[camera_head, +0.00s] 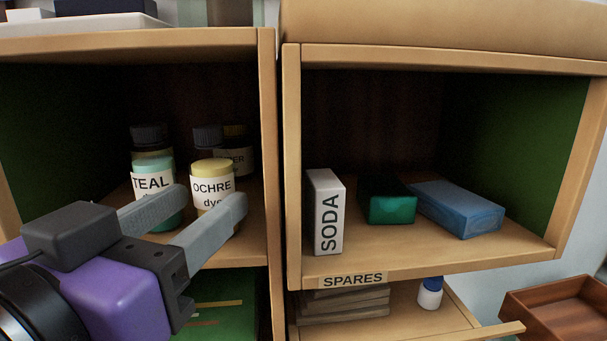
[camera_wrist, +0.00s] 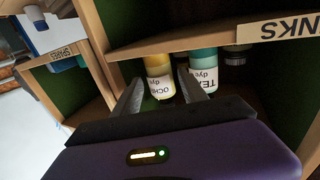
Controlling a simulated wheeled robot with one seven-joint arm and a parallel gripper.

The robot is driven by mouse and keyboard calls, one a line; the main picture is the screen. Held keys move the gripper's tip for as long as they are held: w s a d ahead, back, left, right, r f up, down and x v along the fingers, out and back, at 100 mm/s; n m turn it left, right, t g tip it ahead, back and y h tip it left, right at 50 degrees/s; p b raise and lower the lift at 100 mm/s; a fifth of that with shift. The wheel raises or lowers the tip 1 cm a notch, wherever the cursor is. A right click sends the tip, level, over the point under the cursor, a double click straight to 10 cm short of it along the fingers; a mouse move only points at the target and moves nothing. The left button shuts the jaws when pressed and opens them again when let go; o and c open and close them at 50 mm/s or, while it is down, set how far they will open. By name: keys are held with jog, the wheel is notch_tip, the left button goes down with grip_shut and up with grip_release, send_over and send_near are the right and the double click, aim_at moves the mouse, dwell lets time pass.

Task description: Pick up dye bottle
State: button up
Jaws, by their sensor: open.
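Dye bottles stand in the left shelf compartment. The bottle labelled OCHRE (camera_head: 212,170) has a yellow top, and the bottle labelled TEAL (camera_head: 152,182) stands left of it. A bottle with a label ending in ER (camera_head: 236,158) and other dark-capped bottles stand behind. My gripper (camera_head: 208,198) is open and empty in front of the bottles, its right finger covering part of the ochre one. In the wrist view, the ochre bottle (camera_wrist: 160,78) shows between the fingertips, and the teal bottle (camera_wrist: 204,72) lies just outside the right finger. I cannot tell whether the fingers reach around the ochre bottle.
A wooden divider (camera_head: 268,170) closes the compartment on the right, and a board (camera_head: 130,42) lies above. The right compartment holds a SODA box (camera_head: 326,212), a green box (camera_head: 387,200) and a blue packet (camera_head: 457,207). A brown tray (camera_head: 560,310) is at lower right.

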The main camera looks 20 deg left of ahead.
aim_at(202, 200)
jog(key=shift+w+a+p, duration=0.2)
jog(key=shift+w, duration=0.75)
jog(key=shift+w+a+p, duration=0.15)
jog(key=shift+w+p, duration=0.05)
jog(key=shift+w, duration=0.7)
grip_shut()
jog(key=shift+r, duration=0.15)
